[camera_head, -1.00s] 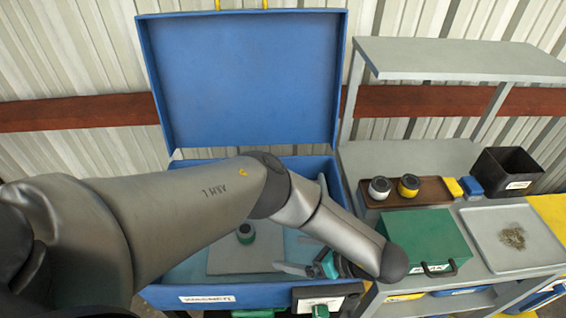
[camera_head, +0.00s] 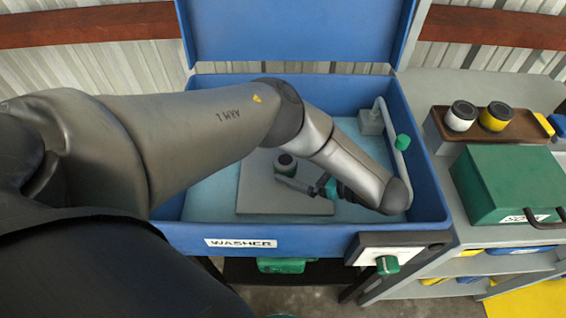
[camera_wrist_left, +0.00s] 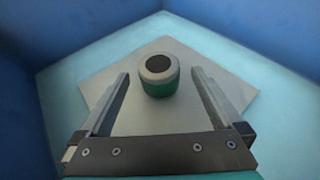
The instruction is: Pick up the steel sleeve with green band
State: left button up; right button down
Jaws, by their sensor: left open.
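The steel sleeve with green band (camera_wrist_left: 159,76) stands upright on a grey plate inside the blue washer. In the left wrist view it lies ahead of and between the two fingers, with clear gaps on both sides. In the head view the sleeve (camera_head: 286,164) is partly hidden by my left gripper (camera_head: 302,186), whose fingers lie close beside it. My left gripper (camera_wrist_left: 158,92) is open and empty. My right gripper is not in view.
The blue washer (camera_head: 300,238) has high walls and a raised lid. A brown tray (camera_head: 440,122) with a white-banded and a yellow-banded sleeve and a green box (camera_head: 500,180) stand on the bench at right.

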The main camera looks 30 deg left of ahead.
aim_at(276, 161)
pick_arm(q)
jog(key=shift+x, duration=0.95)
jog(key=b+x, duration=0.2)
jog(key=x, duration=0.2)
jog(key=shift+s+f+b, duration=0.1)
jog(key=shift+f+b, duration=0.15)
jog(key=shift+b, duration=0.1)
jog(key=shift+a, duration=0.4)
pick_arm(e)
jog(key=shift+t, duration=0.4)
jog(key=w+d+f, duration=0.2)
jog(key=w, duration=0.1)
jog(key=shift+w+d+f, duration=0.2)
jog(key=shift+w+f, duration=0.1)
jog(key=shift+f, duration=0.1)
pick_arm(q)
jog(key=shift+c, duration=0.4)
jog(key=c, duration=0.6)
grip_shut()
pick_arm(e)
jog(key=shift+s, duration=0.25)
